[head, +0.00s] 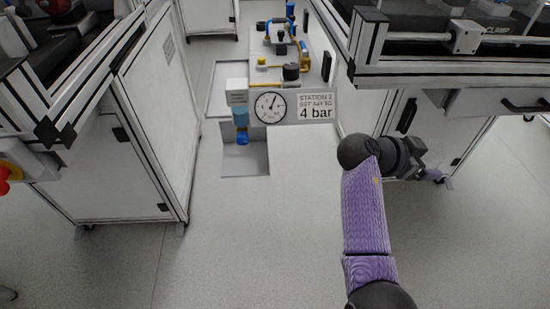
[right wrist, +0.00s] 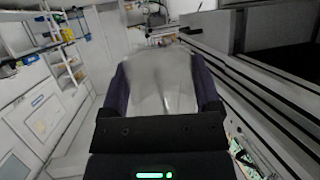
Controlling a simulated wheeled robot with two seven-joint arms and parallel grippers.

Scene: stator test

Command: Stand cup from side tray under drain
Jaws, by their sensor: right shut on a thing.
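A pale, see-through cup (right wrist: 160,88) fills the space between the purple fingers of my right gripper (right wrist: 159,66) in the right wrist view. The gripper is shut on it. In the head view my right arm reaches forward on the right, with the dark gripper (head: 408,157) beside the right-hand cabinet; the cup cannot be made out there. The drain (head: 242,139) appears to be the blue lower end of the unit left of the round gauge. It hangs over a square recess (head: 245,160). I cannot make out the side tray. My left gripper is not in view.
A gauge (head: 270,107) and a "4 bar" sign (head: 316,106) stand at the panel's front. Valves and blue and yellow pipework (head: 285,45) lie behind. Cabinets (head: 135,130) flank both sides. The pale surface in front of the sign (head: 310,160) is clear.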

